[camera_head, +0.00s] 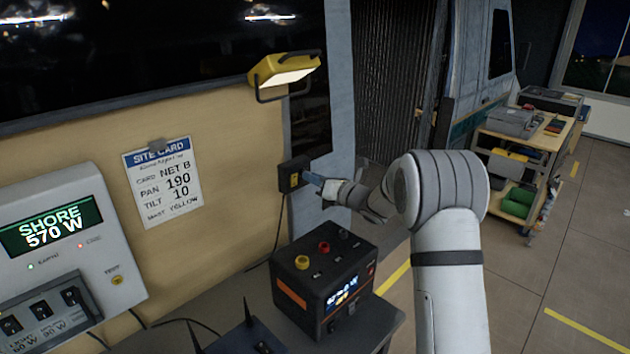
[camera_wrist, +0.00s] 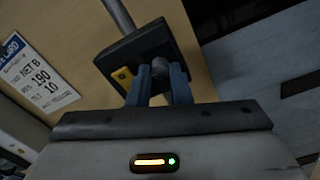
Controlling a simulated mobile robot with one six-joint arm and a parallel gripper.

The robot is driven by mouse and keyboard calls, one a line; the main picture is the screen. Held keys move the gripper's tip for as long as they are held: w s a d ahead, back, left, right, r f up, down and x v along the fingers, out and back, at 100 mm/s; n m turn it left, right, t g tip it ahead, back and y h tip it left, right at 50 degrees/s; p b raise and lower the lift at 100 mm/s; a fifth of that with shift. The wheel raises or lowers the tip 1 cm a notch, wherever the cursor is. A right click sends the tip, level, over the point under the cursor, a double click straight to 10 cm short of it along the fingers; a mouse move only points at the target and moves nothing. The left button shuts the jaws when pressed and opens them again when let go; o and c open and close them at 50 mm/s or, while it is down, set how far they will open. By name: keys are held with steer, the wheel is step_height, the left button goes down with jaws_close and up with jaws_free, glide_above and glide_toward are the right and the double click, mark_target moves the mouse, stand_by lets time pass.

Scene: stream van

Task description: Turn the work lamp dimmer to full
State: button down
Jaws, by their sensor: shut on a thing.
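The dimmer, a small black box (camera_head: 290,174), is mounted on the tan wall panel, with a cable hanging below it. In the wrist view the dimmer (camera_wrist: 138,45) shows a yellow patch and a dark round knob (camera_wrist: 159,66). My gripper (camera_head: 311,179) reaches the dimmer from the right. In the wrist view its two blue fingers (camera_wrist: 161,73) stand on either side of the knob and are shut on it. The fingers partly hide the knob, and no pointer or scale can be read. The yellow work lamp (camera_head: 285,72) above has a bright, pale face.
A black power box (camera_head: 325,283) with coloured knobs stands below my arm. A panel reading SHORE 570 W (camera_head: 62,250) and a site card (camera_head: 162,182) are at left. A stocked trolley (camera_head: 525,150) stands at right. Open floor lies right of my arm.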

steer(key=shift+f+b, duration=0.15)
steer(key=shift+b, duration=0.2)
steer(key=shift+s+m+t+h+p, duration=0.15)
steer(key=shift+m+t+p, duration=0.1)
steer(key=shift+m, duration=8.3)
steer(key=shift+w+m+t+h+p, duration=0.1)
steer(key=shift+m+t+h+p, duration=0.1)
steer(key=shift+m, duration=8.35)
steer(key=c, duration=1.4)
jaws_free()
steer(key=shift+o, duration=0.4)
